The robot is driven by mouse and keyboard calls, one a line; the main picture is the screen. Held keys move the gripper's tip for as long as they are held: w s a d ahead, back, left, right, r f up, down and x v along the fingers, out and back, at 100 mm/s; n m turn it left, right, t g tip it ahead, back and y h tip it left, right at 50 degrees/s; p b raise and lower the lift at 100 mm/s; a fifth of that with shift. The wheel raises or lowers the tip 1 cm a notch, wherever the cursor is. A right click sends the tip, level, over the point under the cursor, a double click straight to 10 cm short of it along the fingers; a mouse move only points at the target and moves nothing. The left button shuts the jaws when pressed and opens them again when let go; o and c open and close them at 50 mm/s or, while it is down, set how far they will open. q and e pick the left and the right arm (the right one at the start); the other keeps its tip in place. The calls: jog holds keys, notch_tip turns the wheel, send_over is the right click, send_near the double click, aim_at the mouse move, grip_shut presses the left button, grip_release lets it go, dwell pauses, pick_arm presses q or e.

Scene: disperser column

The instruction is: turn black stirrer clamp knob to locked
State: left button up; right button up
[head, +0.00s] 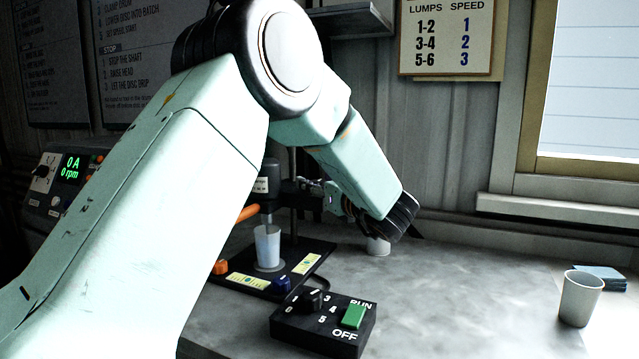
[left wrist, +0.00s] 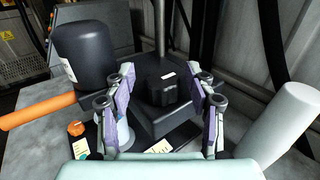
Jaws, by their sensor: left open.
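The black clamp knob (left wrist: 160,92) carries a white mark and sits on a black block by the metal shaft in the left wrist view. My left gripper (left wrist: 156,92) is open, with one finger to each side of the knob in that view. I cannot tell whether the fingers touch it. In the head view my left gripper (head: 318,190) reaches the stirrer (head: 268,176) from the right, and the knob is hard to make out. A clear beaker (head: 268,243) stands on the black base below. My right gripper is not in view.
A black control box (head: 323,322) with a dial and green switch stands in front. An orange handle (left wrist: 38,111) sticks out left of the stirrer. A white cylinder (left wrist: 277,122) stands right of the gripper. A cup (head: 580,298) stands at right; the middle right bench is clear.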

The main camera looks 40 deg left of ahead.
pick_arm(q)
jog(key=shift+w+a+f, duration=0.25)
jog(key=shift+a, duration=0.15)
jog(key=shift+w, duration=0.1)
jog(key=shift+c, duration=0.5)
jog(key=shift+s+d+r, duration=0.2)
jog(key=shift+s+d, duration=0.05)
jog(key=c, duration=0.4)
jog(key=shift+a+f, duration=0.1)
jog(key=shift+f, duration=0.05)
grip_shut()
